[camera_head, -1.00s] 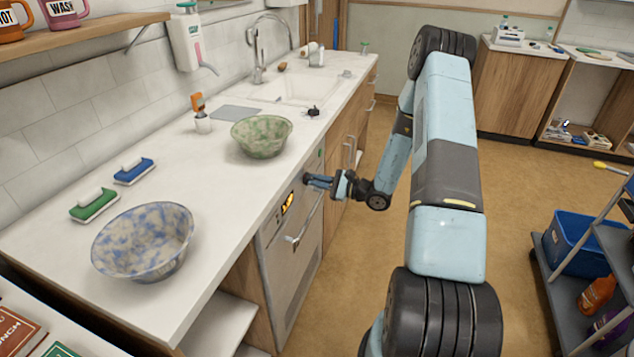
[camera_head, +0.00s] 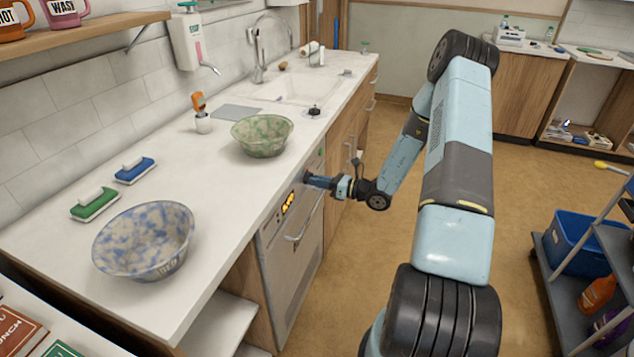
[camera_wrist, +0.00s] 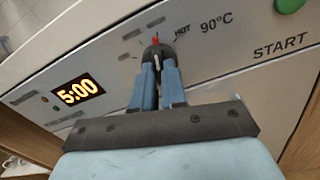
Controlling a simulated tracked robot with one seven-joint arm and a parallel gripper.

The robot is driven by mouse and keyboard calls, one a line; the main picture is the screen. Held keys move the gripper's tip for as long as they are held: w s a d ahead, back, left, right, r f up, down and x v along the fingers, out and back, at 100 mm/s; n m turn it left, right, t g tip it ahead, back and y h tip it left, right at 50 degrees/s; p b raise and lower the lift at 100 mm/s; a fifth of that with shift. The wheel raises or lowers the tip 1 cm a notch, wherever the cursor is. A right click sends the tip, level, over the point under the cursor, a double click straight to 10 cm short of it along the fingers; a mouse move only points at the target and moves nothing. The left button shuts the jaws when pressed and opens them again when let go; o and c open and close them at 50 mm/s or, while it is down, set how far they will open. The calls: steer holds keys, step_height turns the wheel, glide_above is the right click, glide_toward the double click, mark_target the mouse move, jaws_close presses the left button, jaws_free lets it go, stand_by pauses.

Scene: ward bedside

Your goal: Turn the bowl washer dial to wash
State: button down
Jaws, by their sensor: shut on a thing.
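The bowl washer (camera_head: 292,240) is built in under the counter, with its control panel facing my arm. In the wrist view its dial (camera_wrist: 156,47) is a dark round knob with a red pointer mark, and "HOT" and "90°C" are printed to its right. The pointer is near the top of the knob in this tilted view. My gripper (camera_wrist: 158,75) is shut on the dial, one blue finger on each side; the fingers hide its lower part. In the head view my gripper (camera_head: 312,180) meets the washer front, and the dial is hidden there.
The washer panel also carries a lit "5:00" display (camera_wrist: 78,92) and a green button (camera_wrist: 290,4) by "START". A green bowl (camera_head: 262,136) and a blue bowl (camera_head: 144,240) stand on the counter above. The floor right of the washer is clear up to a cart (camera_head: 580,290).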

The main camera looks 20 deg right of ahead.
steer(key=shift+w+d+r+m, duration=0.15)
steer(key=shift+w+d+m, duration=0.05)
steer(key=shift+m, duration=0.4)
steer(key=c, duration=1.2)
jaws_free()
steer(key=shift+s+a, duration=0.1)
steer(key=v, duration=1.3)
steer(key=shift+s+d, duration=0.25)
steer(key=shift+d, duration=0.1)
steer(key=s+a+r+n+g+h, duration=0.3)
steer(key=s+a+r+n+g, duration=0.25)
steer(key=r+n, duration=0.35)
steer(key=s+a+r+n+g+h, duration=0.2)
steer(key=s+a+r+n+g, duration=0.45)
steer(key=r, duration=0.45)
steer(key=s+r+n+t+h, duration=0.2)
steer(key=s+r+n+h, duration=0.1)
steer(key=s+r+n, duration=0.1)
steer(key=s+r+n+t+h, duration=0.2)
steer(key=s+r+n+h, duration=0.1)
steer(key=s+r+n, duration=0.2)
steer(key=s+r+n+t+h, duration=0.3)
steer(key=s+r+n, duration=0.1)
steer(key=s+r, duration=0.3)
steer(key=shift+s+r+n+h, duration=0.3)
steer(key=shift+s+r+n, duration=0.05)
steer(key=shift+r, duration=0.1)
